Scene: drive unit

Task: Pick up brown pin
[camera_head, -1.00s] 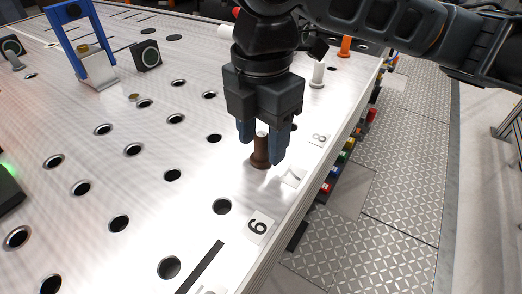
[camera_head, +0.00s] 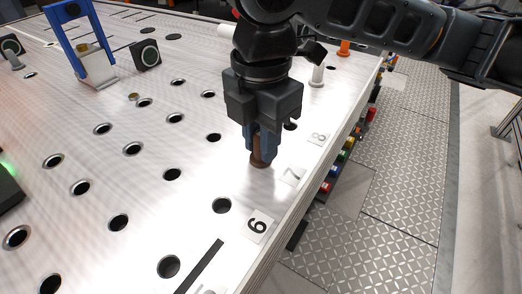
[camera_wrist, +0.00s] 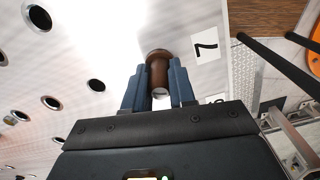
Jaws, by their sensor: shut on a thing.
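The brown pin (camera_head: 257,160) stands upright at the hole beside the label 7, near the right edge of the metal table. My gripper (camera_head: 261,150) points down over it, with its blue fingers closed around the pin's upper part. In the wrist view the brown pin (camera_wrist: 158,70) sits between the two blue fingers of my gripper (camera_wrist: 159,88), which touch its sides. The hole under the pin is hidden.
The perforated metal table (camera_head: 110,190) has several empty holes. A white pin (camera_head: 317,76) and an orange pin (camera_head: 344,47) stand farther back along the right edge. A blue frame (camera_head: 82,45) and a dark block (camera_head: 146,56) stand at the back left.

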